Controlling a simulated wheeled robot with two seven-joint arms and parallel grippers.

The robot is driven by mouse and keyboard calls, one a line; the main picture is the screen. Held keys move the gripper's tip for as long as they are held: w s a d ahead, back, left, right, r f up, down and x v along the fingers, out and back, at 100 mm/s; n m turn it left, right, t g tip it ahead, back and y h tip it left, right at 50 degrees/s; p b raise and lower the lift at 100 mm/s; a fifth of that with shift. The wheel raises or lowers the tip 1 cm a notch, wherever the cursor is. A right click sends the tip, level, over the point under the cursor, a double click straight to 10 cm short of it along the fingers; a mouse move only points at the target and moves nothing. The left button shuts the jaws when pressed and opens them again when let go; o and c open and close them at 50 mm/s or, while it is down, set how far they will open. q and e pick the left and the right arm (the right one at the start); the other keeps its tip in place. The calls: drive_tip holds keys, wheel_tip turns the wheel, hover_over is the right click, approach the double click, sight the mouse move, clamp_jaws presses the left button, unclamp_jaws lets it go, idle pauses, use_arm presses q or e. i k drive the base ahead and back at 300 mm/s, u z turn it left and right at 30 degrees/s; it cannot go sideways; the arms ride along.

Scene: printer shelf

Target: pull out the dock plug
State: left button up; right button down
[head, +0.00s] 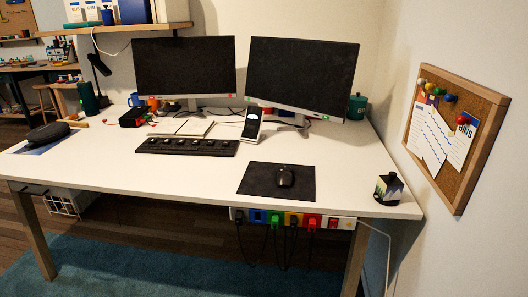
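A white power strip (343,224) is fixed along the front edge of the desk, right of the middle. Several coloured sockets or plugs sit in it: a blue one (258,216), a green one (275,218), a yellow and black one (293,219) and a red one (312,221). Dark cables hang below several of them. I cannot tell which is the dock plug, as no label is readable. A small black box (132,117) with red bits beside it stands at the back left of the desk; I cannot tell if it is the dock. Neither gripper is in view.
The white desk (110,165) holds two monitors (185,68) (302,74), a keyboard (187,147), a mouse (285,177) on a dark mat (262,180) and a small dark container (389,189) at the right corner. A corkboard (484,107) hangs on the right wall. Floor before the desk is clear.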

sight(294, 219)
drive_tip(key=u, duration=2.2)
drive_tip(key=i, duration=1.35)
drive_tip(key=z, duration=3.1)
drive_tip(key=i, duration=0.5)
